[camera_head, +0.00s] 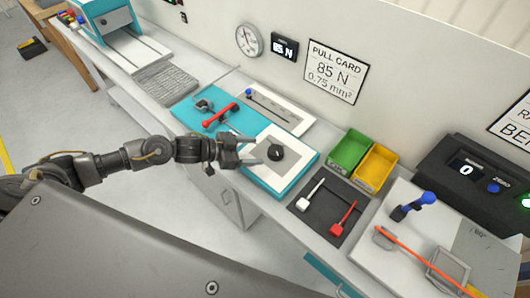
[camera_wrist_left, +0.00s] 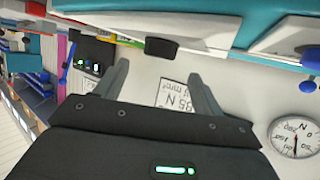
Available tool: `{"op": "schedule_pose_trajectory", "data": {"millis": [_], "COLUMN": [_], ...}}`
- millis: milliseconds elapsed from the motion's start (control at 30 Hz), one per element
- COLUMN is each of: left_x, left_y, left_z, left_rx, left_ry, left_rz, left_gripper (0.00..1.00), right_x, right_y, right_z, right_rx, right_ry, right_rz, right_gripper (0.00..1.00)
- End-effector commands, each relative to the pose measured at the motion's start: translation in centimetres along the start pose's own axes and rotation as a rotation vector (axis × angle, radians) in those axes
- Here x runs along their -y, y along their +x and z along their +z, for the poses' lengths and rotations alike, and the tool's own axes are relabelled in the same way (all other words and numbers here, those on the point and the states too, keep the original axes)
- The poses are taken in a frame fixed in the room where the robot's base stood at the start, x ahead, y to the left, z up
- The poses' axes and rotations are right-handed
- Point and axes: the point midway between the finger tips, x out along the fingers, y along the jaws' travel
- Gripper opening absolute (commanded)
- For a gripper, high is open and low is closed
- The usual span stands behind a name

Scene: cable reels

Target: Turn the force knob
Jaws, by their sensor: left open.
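The black force knob (camera_head: 276,152) sits on a white plate on a teal base in the middle of the bench. A dark block that looks like the knob also shows in the left wrist view (camera_wrist_left: 161,47), above and between the fingertips. My left gripper (camera_head: 252,151) is open, its fingers pointing right, just left of the knob. From the head view I cannot tell whether the fingers touch it. In the left wrist view the gripper (camera_wrist_left: 163,75) is open, with nothing visible held between its fingers. My right gripper is not in view.
A teal fixture with a red lever (camera_head: 220,115) stands behind the gripper. A digital display (camera_head: 284,47) and pull card (camera_head: 335,72) are on the wall. Green (camera_head: 350,150) and yellow (camera_head: 375,168) bins and a dark tool mat (camera_head: 322,222) lie right of the knob.

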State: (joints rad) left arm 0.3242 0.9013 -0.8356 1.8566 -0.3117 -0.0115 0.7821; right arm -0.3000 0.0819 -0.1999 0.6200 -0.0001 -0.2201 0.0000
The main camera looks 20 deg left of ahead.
Motion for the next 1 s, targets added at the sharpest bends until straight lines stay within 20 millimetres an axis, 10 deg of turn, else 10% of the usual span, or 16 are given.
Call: {"op": "schedule_pose_trajectory", "data": {"millis": [333,1000], "left_x": [-0.1,-1.5], "left_y": [-3.6,-2.2], "left_z": [0.0,-0.2], "left_rx": [0.000,-0.009], "left_ry": [-0.001,0.002], "left_rz": [0.001,-0.044], "left_gripper": [0.69,0.69], "right_x": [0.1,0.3], "right_y": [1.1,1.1], "right_z": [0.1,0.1], "right_rx": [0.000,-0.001], "right_ry": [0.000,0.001], "right_rz": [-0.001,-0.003], "right_gripper": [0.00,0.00]}}
